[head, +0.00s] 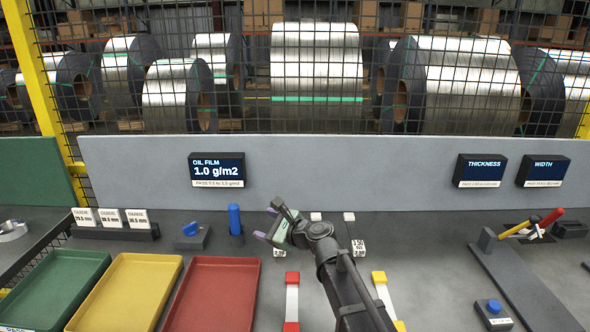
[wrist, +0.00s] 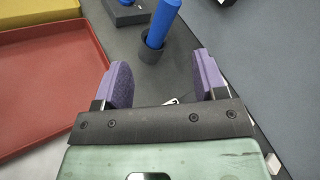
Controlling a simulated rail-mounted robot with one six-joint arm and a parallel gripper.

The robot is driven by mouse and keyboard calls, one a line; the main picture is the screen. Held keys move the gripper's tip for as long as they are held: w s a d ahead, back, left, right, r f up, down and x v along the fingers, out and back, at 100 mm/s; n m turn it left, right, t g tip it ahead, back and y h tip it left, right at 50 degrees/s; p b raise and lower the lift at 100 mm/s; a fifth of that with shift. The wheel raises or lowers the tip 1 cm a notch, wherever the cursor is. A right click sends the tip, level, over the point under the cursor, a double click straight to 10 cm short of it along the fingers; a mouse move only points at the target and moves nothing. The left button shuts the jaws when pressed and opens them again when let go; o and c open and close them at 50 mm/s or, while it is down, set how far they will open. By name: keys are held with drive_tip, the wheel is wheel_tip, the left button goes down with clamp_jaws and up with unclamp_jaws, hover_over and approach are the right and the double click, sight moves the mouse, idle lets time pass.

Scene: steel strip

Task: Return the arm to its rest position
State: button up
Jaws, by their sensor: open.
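My gripper (head: 272,226) is raised over the middle of the grey bench, with my arm reaching up from the bottom of the head view. In the wrist view its two purple finger pads (wrist: 163,78) stand wide apart with nothing between them. The blue cylinder (head: 235,219) stands upright in a dark holder to the left of my gripper. It also shows beyond the fingers in the wrist view (wrist: 163,22), apart from them.
Green (head: 52,287), yellow (head: 125,291) and red (head: 212,293) trays lie at the front left. Small white blocks (head: 358,248) stand beside my arm. Tools with red and yellow handles (head: 550,217) are at the right. A grey panel (head: 330,165) closes the back.

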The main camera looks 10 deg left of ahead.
drive_tip(key=s+d+r+n+g+h+p, duration=0.2)
drive_tip(key=s+d+n+h+p, duration=0.2)
drive_tip(key=d, duration=0.7)
drive_tip(key=s+d+r+n+g+h+p, duration=0.2)
drive_tip(key=s+d+n+h+p, duration=0.3)
drive_tip(key=s+d, duration=0.5)
drive_tip(key=s+d+r+n+g+h+p, duration=0.3)
drive_tip(key=s+d+n+p, duration=0.4)
drive_tip(key=d, duration=0.5)
drive_tip(key=shift+d+n+g+h+p, duration=0.3)
drive_tip(key=shift+d+n+h+p, duration=0.1)
drive_tip(key=shift+n+h, duration=0.5)
drive_tip(key=shift+c, duration=0.3)
